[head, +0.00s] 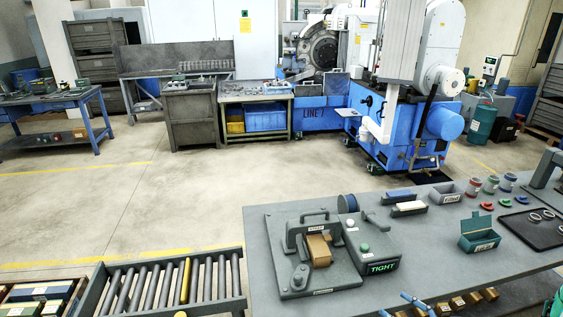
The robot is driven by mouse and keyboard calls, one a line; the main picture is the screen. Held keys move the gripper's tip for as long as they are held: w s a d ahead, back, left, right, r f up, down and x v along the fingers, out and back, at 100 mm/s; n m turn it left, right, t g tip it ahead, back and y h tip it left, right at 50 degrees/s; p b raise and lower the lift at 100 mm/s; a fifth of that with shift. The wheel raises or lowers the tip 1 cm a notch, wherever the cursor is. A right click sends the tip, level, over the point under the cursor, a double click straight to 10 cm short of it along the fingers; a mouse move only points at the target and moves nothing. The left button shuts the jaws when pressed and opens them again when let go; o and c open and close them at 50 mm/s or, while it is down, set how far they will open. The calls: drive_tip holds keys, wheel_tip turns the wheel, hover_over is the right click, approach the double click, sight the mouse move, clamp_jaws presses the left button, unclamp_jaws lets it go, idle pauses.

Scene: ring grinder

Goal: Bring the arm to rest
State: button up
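A grey bench (420,243) stands close in front at the lower right. On it is a grey fixture (285,230) with an arched handle and a brown block (318,250) under its bridge.
A roller conveyor (235,285) lies left of the bench. A green box (480,236), a dark tray with rings (535,228), and small cups (490,184) crowd the bench's right. A blue and white machine (385,140) stands behind. Open floor (170,200) lies between.

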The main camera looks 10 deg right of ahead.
drive_tip(key=s+a+r+n+g, duration=0.3)
drive_tip(key=a+r+n+g, duration=0.2)
drive_tip(key=a+n+g, duration=0.3)
drive_tip(key=s+a+r+n+g, duration=0.3)
drive_tip(key=a+r+n+g, duration=0.3)
drive_tip(key=a+n, duration=0.35)
wheel_tip(320, 180, up, 16)
drive_tip(key=s+a+n+t+h, duration=0.1)
drive_tip(key=n+t+h, duration=0.3)
drive_tip(key=n+h, duration=0.4)
drive_tip(key=shift+s+r+n+t, duration=0.15)
drive_tip(key=shift+s+n+t, duration=0.15)
drive_tip(key=shift+s+n, duration=0.7)
